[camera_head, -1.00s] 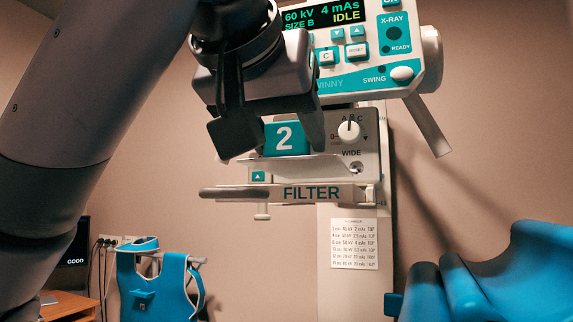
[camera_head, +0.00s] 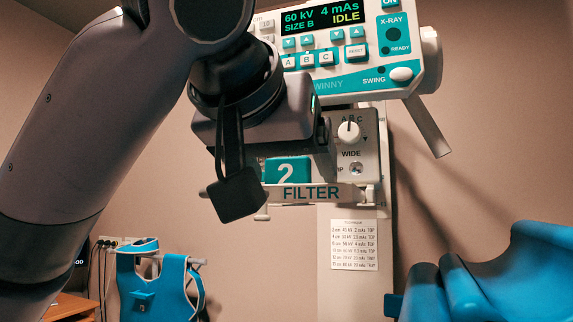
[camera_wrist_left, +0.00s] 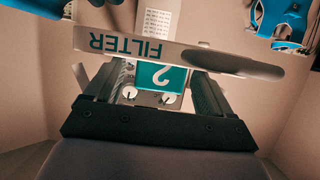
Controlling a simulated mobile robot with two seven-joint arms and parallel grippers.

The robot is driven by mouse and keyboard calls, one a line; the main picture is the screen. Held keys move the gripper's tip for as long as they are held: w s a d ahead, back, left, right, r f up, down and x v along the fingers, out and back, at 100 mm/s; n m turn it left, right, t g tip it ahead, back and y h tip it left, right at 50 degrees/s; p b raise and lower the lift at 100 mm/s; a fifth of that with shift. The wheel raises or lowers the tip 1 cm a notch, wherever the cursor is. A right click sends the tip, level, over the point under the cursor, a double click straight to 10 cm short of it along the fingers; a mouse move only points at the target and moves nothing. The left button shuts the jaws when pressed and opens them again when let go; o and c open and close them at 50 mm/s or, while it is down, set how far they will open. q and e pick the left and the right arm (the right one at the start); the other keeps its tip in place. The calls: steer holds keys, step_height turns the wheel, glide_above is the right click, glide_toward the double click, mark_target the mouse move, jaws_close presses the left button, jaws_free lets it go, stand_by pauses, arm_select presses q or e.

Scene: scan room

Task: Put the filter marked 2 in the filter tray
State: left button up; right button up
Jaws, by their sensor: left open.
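The filter marked 2 (camera_head: 288,171) is a teal block with a white 2. It is low in the filter tray (camera_head: 345,192), behind the tray's front lip lettered FILTER; its lower part is hidden by the lip. My left gripper (camera_head: 281,165) is open around the filter, one finger on each side. In the left wrist view, the filter (camera_wrist_left: 160,76) shows between the gripper's two dark fingers (camera_wrist_left: 160,88), with gaps beside it. The tray (camera_wrist_left: 90,42) crosses just beyond it there. My right gripper is not in view.
The control panel (camera_head: 340,75) of the X-ray unit is just above and behind my left gripper. A knob (camera_head: 349,132) sits right of it. A paper chart (camera_head: 354,245) hangs below the tray. Blue padded furniture (camera_head: 500,285) stands lower right, a blue apron (camera_head: 150,285) lower left.

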arm_select(q)
steer(key=b+v, duration=0.2)
steer(key=v, duration=1)
stand_by(0.3)
